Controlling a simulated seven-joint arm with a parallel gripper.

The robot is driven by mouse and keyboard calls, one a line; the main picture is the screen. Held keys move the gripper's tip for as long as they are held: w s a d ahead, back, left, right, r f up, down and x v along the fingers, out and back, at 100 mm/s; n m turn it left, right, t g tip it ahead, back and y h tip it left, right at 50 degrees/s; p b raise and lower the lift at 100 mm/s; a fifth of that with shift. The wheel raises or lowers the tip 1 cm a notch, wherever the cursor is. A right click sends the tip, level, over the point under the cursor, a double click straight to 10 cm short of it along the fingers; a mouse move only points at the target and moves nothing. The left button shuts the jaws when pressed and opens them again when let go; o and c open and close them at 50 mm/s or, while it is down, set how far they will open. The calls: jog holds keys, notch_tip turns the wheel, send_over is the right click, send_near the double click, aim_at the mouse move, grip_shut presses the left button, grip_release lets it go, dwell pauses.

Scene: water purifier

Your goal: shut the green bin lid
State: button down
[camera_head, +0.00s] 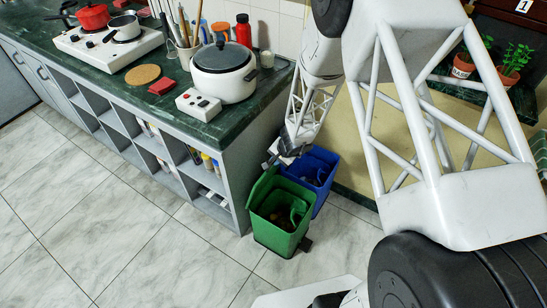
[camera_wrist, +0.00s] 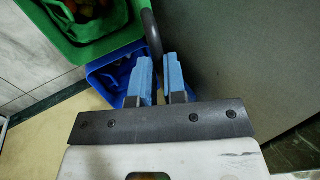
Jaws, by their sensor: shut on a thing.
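The green bin (camera_head: 283,232) stands on the floor at the end of the counter, its top open and its inside showing. Its green lid (camera_head: 261,187) stands raised at the counter side. My gripper (camera_head: 273,160) is just above the lid's raised end, pointing down. In the wrist view, the green bin (camera_wrist: 85,48) is at the upper left. The two blue fingers (camera_wrist: 162,78) are close together beside a dark curved bar (camera_wrist: 152,35), and they are shut on it. I cannot tell how the bar joins the lid, and the grip itself is partly hidden.
A blue bin (camera_head: 315,172) stands right behind the green bin. The grey counter side (camera_wrist: 240,50) is close to my fingers on the right. The counter (camera_head: 215,125) carries a white pot (camera_head: 225,85) near its corner. The tiled floor (camera_head: 150,250) in front is clear.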

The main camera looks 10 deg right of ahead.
jog(key=shift+s+d+f+t+y, duration=2.8)
jog(key=shift+s+d+f, duration=3.05)
jog(key=shift+s+d, duration=0.2)
jog(key=s+d+f+t+y, duration=0.1)
jog(key=s+d+f, duration=0.1)
jog(key=f, duration=0.7)
jog(key=s+d+f+t+y, duration=0.2)
jog(key=f, duration=0.7)
jog(key=shift+f, duration=0.4)
jog(key=c, duration=1.2)
grip_release()
jog(key=shift+o, duration=0.2)
jog(key=shift+s+d, duration=0.15)
jog(key=shift+d, duration=0.05)
jog(key=v, duration=0.7)
jog(key=shift+s, duration=0.2)
